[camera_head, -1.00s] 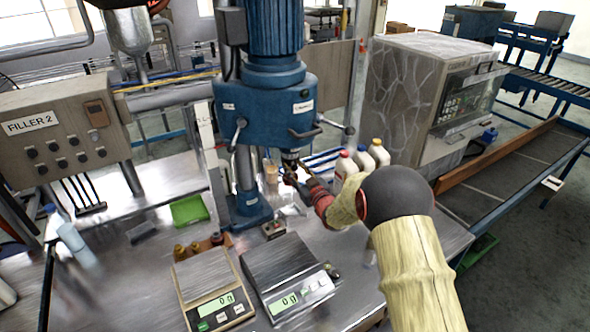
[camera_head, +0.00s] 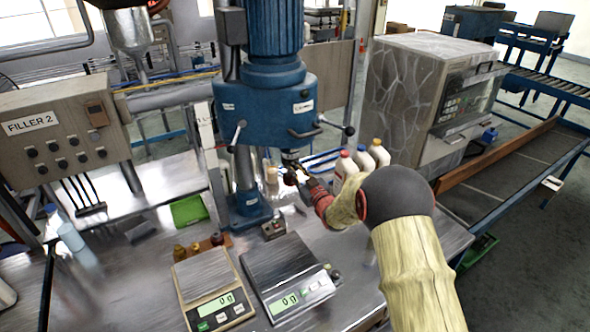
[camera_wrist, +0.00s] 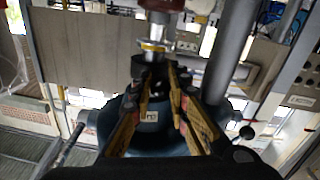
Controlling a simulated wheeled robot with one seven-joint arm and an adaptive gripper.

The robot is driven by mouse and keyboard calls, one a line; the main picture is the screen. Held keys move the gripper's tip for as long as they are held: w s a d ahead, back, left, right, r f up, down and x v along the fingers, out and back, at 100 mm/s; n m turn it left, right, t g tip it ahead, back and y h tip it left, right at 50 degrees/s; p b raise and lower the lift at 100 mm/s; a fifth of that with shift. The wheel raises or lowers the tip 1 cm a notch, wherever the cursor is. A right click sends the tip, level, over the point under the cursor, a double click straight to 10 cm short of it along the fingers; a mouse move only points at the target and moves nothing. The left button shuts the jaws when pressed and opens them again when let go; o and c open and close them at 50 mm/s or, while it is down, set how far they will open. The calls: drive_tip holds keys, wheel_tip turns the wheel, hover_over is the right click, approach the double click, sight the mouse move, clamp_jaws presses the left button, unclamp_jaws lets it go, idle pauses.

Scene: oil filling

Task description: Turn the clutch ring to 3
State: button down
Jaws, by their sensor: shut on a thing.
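A blue column machine (camera_head: 262,100) stands on the bench, with a spindle (camera_head: 290,156) pointing down under its head. The wrist view shows the spindle upside down, with a silver section, a thin yellow band (camera_wrist: 153,47) and a reddish-brown end (camera_wrist: 162,5). My gripper (camera_head: 294,176) is at the lower spindle. In the wrist view my gripper (camera_wrist: 156,74) has its two long fingers on either side of a dark ring-like part (camera_wrist: 154,78), which I take as the clutch ring, shut on it. The fingers hide much of the ring, and no setting number is readable.
Two scales (camera_head: 208,285) (camera_head: 280,270), both reading 0 g, stand in front of the machine. Several bottles (camera_head: 362,163) with red and yellow caps stand behind my arm. A green tray (camera_head: 189,210) lies left of the column. A lever with a black knob (camera_head: 348,131) sticks out right.

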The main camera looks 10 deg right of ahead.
drive_tip(key=shift+d+y, duration=0.2)
drive_tip(key=shift+y, duration=0.1)
drive_tip(key=shift+w+d+n+g+y+p, duration=0.1)
drive_tip(key=shift+w+d+n+g+y, duration=0.1)
drive_tip(key=shift+d+n+g+y, duration=0.65)
drive_tip(key=shift+w+d+n+g+y+p, duration=0.15)
drive_tip(key=shift+n+g+y, duration=0.4)
drive_tip(key=shift+n+y, duration=0.8)
drive_tip(key=shift+w+d+n+g+y+p, duration=0.15)
drive_tip(key=shift+d+n+g+y, duration=0.45)
drive_tip(key=shift+y, duration=0.8)
drive_tip(key=shift+w+a, duration=0.1)
drive_tip(key=shift+a, duration=0.05)
drive_tip(key=c, duration=1.7)
unclamp_jaws()
drive_tip(key=v, duration=1.2)
drive_tip(key=shift+w, duration=0.15)
drive_tip(key=shift+d+n, duration=0.2)
drive_tip(key=shift+n, duration=0.1)
